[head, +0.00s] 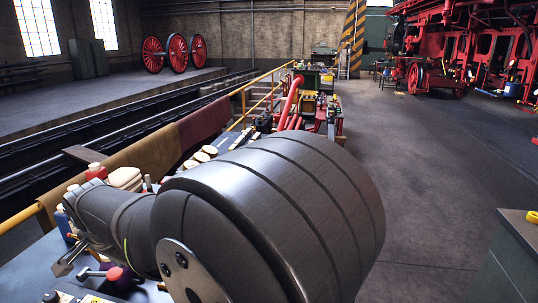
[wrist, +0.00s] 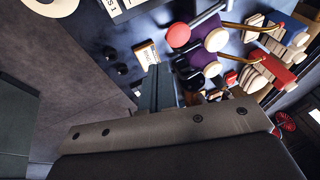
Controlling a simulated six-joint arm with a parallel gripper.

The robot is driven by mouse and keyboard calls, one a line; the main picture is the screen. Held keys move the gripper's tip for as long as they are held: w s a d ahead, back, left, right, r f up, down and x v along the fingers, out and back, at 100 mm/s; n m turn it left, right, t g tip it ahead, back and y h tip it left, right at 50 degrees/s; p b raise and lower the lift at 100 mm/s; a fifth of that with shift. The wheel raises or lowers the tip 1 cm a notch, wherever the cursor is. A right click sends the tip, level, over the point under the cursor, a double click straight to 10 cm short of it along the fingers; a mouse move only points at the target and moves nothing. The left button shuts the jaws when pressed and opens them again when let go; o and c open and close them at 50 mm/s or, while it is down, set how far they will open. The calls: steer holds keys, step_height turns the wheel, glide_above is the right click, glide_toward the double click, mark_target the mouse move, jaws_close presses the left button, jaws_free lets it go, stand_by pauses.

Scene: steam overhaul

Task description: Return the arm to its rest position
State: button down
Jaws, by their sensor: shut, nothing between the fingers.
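My gripper (wrist: 161,72) shows in the wrist view, its fingers together as one narrow grey bar with nothing between them. It points over a dark worktop crowded with small items, above the surface as far as I can tell. In the head view my own dark arm fills the foreground and bends toward the lower left. It hides much of the bench, and I cannot clearly make out the fingertips there.
The wrist view shows a red round knob (wrist: 178,35), a small labelled box (wrist: 146,52) and a white ring (wrist: 52,5). In the head view, red pipes (head: 290,100) and a yellow railing (head: 262,92) stand beyond my arm.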

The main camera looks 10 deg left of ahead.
steer(key=x, duration=0.6)
steer(key=shift+a, duration=0.3)
steer(key=shift+w+f, duration=0.1)
steer(key=shift+f, duration=0.05)
stand_by(0.6)
steer(key=v, duration=0.9)
steer(key=shift+d, duration=0.35)
steer(key=shift+f, duration=0.1)
steer(key=x, duration=0.9)
steer(key=shift+a, duration=0.35)
stand_by(0.7)
stand_by(1.1)
